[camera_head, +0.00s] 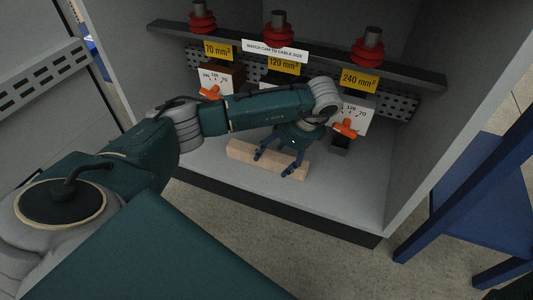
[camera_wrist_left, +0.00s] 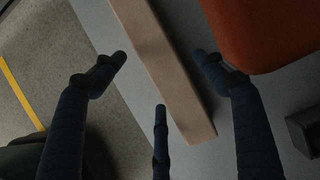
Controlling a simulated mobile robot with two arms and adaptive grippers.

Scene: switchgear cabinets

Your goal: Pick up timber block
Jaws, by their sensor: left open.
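The timber block (camera_head: 243,152) is a long pale wooden bar. It lies on the grey cabinet floor, near the front edge. My left gripper (camera_head: 279,165) is over its right half, with dark blue fingers spread and pointing down. In the left wrist view the block (camera_wrist_left: 160,55) runs diagonally between the fingers of the open, empty left gripper (camera_wrist_left: 165,80). One finger is on its left side and another on its right, with a third lower in the picture. I cannot tell whether any finger touches the wood. My right gripper is not in view.
Behind the block stand red insulators (camera_head: 367,46) on a grey rail, with yellow size labels (camera_head: 360,80) and orange pointers (camera_head: 345,130) on white dials. An orange-red part (camera_wrist_left: 265,30) is close to the right finger. A blue frame (camera_head: 480,190) stands right of the cabinet.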

